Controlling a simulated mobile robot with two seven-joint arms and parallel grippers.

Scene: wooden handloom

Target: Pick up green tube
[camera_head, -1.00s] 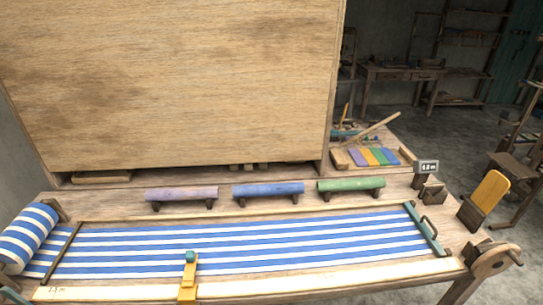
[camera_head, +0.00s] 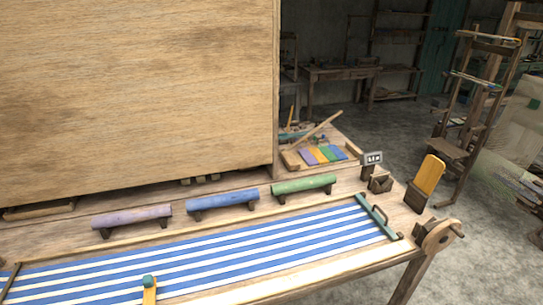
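The green tube (camera_head: 303,184) lies level on two small dark supports at the back of the loom table, at the right end of a row of three tubes. The blue tube (camera_head: 222,200) is just left of it, and the purple tube (camera_head: 132,216) is further left. All three rest on their supports and are fully visible. Neither of my grippers shows in the head view.
Blue and white striped cloth (camera_head: 210,262) stretches across the table in front of the tubes. A tall wooden panel (camera_head: 130,90) stands behind them. A green bar with a handle (camera_head: 376,215), a small sign (camera_head: 372,158) and a yellow paddle (camera_head: 428,175) are at the right.

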